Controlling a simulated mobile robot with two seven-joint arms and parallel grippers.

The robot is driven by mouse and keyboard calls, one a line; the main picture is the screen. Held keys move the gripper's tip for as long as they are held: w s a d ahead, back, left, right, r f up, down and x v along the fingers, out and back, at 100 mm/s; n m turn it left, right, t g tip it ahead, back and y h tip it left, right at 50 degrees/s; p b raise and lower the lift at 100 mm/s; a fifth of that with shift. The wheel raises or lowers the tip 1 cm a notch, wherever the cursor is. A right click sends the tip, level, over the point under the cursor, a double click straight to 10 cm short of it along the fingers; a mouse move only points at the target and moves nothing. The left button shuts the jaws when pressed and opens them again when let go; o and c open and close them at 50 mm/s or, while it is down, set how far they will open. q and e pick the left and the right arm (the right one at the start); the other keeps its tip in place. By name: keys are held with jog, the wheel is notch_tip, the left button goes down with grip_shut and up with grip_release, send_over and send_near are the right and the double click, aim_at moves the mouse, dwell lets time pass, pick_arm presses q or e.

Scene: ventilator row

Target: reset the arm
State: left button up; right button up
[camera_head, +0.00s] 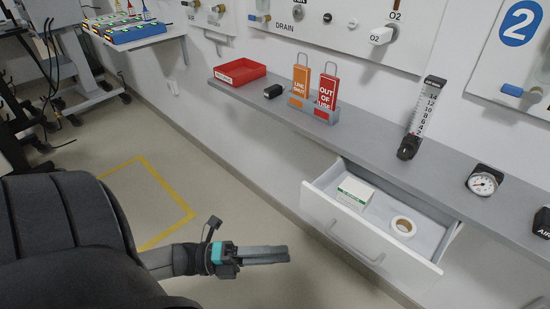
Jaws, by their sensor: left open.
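My left gripper (286,254) reaches in from the left at the bottom of the view, over the bare floor. Its dark fingers point right, seen nearly side-on. It is open and I see nothing between the fingers. It is apart from the open drawer (352,233) to its right. My right gripper is not in view.
The drawer, holding a white-green box (355,192) and a tape roll (403,226), juts out below the grey shelf (375,148). On the shelf stand a red tray (240,72), orange and red tags, a flowmeter (424,110) and a gauge (483,183). Yellow tape (165,185) marks clear floor.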

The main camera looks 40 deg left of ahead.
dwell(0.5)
pick_arm(q)
jog(key=a+f+n+g+y+p, duration=0.1)
jog(key=a+f+n+y+p, duration=0.15)
jog(key=f+n+y, duration=0.5)
jog(key=a+f+n+y+p, duration=0.2)
jog(key=a+f+n+y, duration=0.25)
jog(key=f+n, duration=0.55)
jog(key=s+d+f+n+g+y+p, duration=0.1)
jog(key=s+d+f+n+g, duration=0.2)
jog(key=s, duration=0.5)
jog(key=s+d+f+n+g+y+p, duration=0.1)
jog(key=s+d+f+n+g, duration=0.3)
jog(key=s+f, duration=0.5)
jog(key=f+n+g+p, duration=0.1)
jog(key=n+g, duration=0.1)
jog(key=g, duration=0.1)
jog(key=shift+s+d+y, duration=0.15)
jog(key=shift+d+y, duration=0.05)
jog(key=shift+y, duration=0.2)
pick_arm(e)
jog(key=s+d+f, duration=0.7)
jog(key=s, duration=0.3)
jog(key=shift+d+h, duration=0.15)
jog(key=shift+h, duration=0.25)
